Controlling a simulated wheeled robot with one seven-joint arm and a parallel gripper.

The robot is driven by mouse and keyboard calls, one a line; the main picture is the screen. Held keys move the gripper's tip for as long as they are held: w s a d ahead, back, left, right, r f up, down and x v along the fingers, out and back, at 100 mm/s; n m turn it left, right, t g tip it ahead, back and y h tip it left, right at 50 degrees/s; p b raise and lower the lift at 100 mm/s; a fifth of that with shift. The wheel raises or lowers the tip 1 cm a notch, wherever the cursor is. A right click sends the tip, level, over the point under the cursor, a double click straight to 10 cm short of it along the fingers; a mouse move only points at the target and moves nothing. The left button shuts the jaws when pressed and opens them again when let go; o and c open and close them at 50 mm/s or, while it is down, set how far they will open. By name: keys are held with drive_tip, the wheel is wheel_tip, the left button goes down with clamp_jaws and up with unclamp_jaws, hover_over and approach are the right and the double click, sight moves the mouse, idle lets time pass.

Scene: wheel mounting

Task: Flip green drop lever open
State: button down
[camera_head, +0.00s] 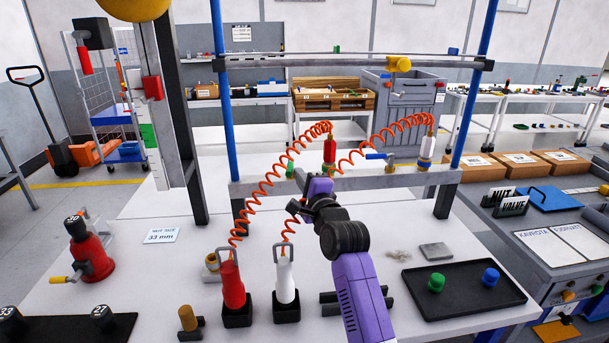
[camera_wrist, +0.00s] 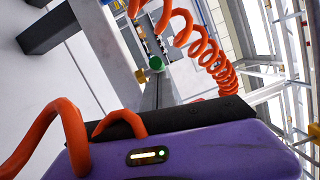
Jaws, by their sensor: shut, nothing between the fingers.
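The green drop lever (camera_head: 290,169) shows as a small green part on the grey crossbar, left of a red fitting. In the wrist view a round green end (camera_wrist: 155,62) sits beside a small brass part (camera_wrist: 141,75) at the bar. Which way the lever points is too small to tell. My gripper (camera_head: 296,208) is in front of the crossbar, below and slightly right of the green part and apart from it. Its fingers are shut and empty. In the wrist view its purple body fills the bottom and the fingertips are hidden.
Orange coiled hoses (camera_head: 265,190) run from the crossbar (camera_head: 345,183) to red (camera_head: 231,283) and white (camera_head: 285,278) tools. They pass close to my gripper. A blue-handled valve (camera_head: 380,156) sits farther right. A black tray (camera_head: 460,298) lies at right. The table between is partly clear.

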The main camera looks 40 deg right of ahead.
drive_tip(key=shift+w+a+r+p, duration=0.1)
drive_tip(key=shift+w+a+p, duration=0.2)
drive_tip(key=shift+a, duration=0.25)
drive_tip(key=shift+w+a+p, duration=0.15)
drive_tip(key=shift+w+a, duration=0.15)
drive_tip(key=shift+a, duration=0.25)
drive_tip(key=shift+w+a, duration=0.7)
drive_tip(key=shift+a, duration=0.05)
drive_tip(key=shift+w, duration=0.1)
drive_tip(key=v, duration=0.8)
drive_tip(key=shift+b, duration=0.45)
